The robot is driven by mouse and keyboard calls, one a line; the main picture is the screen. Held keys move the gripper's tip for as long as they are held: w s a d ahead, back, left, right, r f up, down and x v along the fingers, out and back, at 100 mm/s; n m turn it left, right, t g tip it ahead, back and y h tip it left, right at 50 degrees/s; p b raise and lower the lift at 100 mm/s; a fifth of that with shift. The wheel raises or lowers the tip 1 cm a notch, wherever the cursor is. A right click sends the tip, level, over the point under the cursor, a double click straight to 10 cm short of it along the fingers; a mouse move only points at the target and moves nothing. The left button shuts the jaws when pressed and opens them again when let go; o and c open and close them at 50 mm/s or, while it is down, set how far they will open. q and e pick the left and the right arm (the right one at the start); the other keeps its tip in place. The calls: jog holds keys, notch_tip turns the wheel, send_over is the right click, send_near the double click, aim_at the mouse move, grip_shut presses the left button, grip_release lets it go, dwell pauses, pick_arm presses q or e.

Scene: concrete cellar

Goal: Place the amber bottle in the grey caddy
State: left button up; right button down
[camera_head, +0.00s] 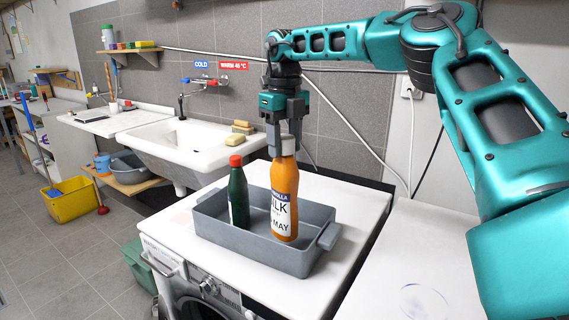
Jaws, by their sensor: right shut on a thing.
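The amber bottle (285,181), orange with a white label and a whitish cap, stands upright within the outline of the grey caddy (268,256), at its right half. My right gripper (284,142) comes down from above and is shut on the top of this bottle. I cannot tell whether the bottle's base rests on the caddy floor. A dark green bottle (238,199) with a red cap stands in the caddy, left of the amber one. My left gripper is not in view.
The caddy sits on a white washing machine top (185,235). A white sink (190,142) with sponges (240,128) on its rim lies behind. A white surface (425,260) at the right is clear. A yellow bucket (70,199) stands on the floor at left.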

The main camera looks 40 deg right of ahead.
aim_at(284, 161)
jog(key=shift+f, duration=2.1)
jog(key=shift+f, duration=0.1)
jog(key=c, duration=0.5)
grip_release()
notch_tip(284, 161, up, 12)
jog(key=shift+r+p, duration=0.1)
jog(key=shift+p, duration=0.55)
